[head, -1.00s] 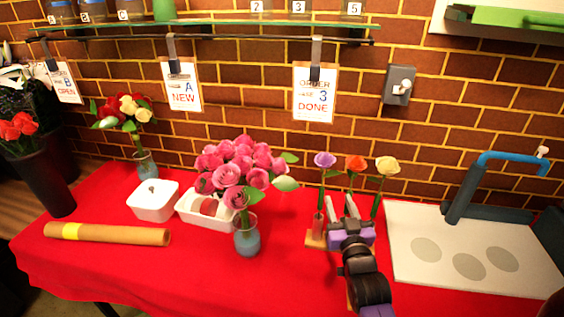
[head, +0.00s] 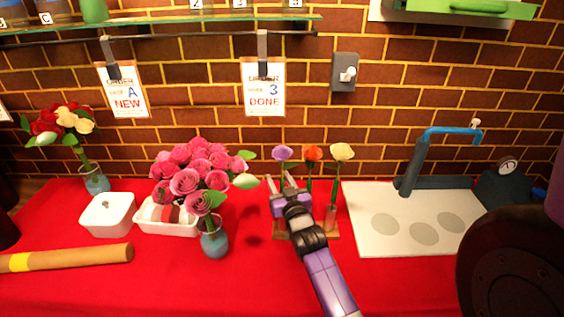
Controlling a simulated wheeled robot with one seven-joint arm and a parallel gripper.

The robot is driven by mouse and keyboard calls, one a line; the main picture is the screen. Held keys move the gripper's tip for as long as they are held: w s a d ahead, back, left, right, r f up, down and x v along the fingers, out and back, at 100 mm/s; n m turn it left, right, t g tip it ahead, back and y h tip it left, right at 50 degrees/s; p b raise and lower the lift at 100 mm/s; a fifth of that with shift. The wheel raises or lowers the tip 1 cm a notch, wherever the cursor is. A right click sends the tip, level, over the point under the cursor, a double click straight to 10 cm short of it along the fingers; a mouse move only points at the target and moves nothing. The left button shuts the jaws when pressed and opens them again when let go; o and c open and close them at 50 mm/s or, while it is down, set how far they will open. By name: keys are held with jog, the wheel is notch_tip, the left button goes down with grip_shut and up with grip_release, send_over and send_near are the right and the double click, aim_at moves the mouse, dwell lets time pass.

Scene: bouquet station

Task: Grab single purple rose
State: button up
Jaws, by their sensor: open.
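The single purple rose (head: 282,153) stands upright at the left of a row of three, beside an orange rose and a cream rose. Its lower stem is hidden behind my gripper. My gripper (head: 288,182) is open, its two fingers pointing up and away at the purple rose's stem, just below the bloom. I cannot tell whether the stem is between the fingers or behind them. The wooden stand (head: 331,229) under the roses is partly covered by my gripper and arm.
The orange rose (head: 313,153) and cream rose (head: 342,152) stand close on the right. A vase of pink roses (head: 214,240) is to the left. A white board (head: 371,240) with grey circles lies to the right. Red cloth is clear in front.

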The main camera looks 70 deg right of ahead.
jog(key=shift+d, duration=0.1)
jog(key=shift+c, duration=0.4)
grip_shut()
